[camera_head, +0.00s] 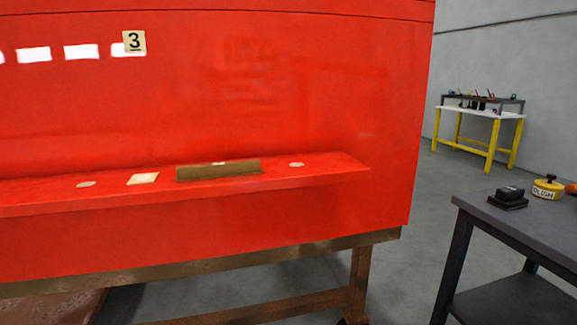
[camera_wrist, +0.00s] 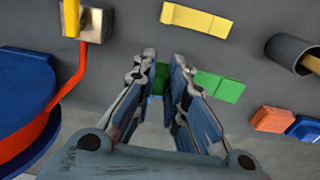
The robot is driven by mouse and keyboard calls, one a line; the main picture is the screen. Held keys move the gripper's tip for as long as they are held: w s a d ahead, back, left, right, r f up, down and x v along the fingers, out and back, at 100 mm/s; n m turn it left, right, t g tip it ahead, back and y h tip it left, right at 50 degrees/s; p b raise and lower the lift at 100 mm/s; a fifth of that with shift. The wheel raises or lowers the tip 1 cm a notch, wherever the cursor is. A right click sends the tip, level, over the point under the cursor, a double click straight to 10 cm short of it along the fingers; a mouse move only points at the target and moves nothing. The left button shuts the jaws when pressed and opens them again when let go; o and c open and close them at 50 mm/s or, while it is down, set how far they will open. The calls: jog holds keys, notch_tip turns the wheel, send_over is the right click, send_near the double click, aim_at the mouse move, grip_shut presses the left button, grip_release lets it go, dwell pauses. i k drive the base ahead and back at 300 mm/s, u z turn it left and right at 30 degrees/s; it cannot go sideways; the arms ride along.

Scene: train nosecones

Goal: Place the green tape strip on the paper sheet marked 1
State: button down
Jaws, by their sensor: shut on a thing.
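In the wrist view, my gripper (camera_wrist: 163,64) is shut on a green tape strip (camera_wrist: 160,79), which shows between the two fingertips. More green (camera_wrist: 207,82) shows just right of the fingers; I cannot tell whether it is the same strip or separate pieces. The grey surface lies close behind it. No paper sheet marked 1 shows in either view. The head view shows a small sheet marked 3 (camera_head: 135,42) on the red nosecone panel (camera_head: 250,100). My gripper is not seen in the head view.
In the wrist view, a yellow strip (camera_wrist: 197,20), a dark cup (camera_wrist: 287,55), red and blue blocks (camera_wrist: 272,120) and a blue round object (camera_wrist: 22,95) surround the gripper. In the head view, a red ledge (camera_head: 330,173) juts out, and a dark table (camera_head: 520,225) stands at right.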

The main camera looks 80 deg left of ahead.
aim_at(220, 168)
jog(key=k, duration=0.95)
jog(key=u, duration=1.45)
jog(key=k, duration=0.6)
jog(key=u, duration=0.5)
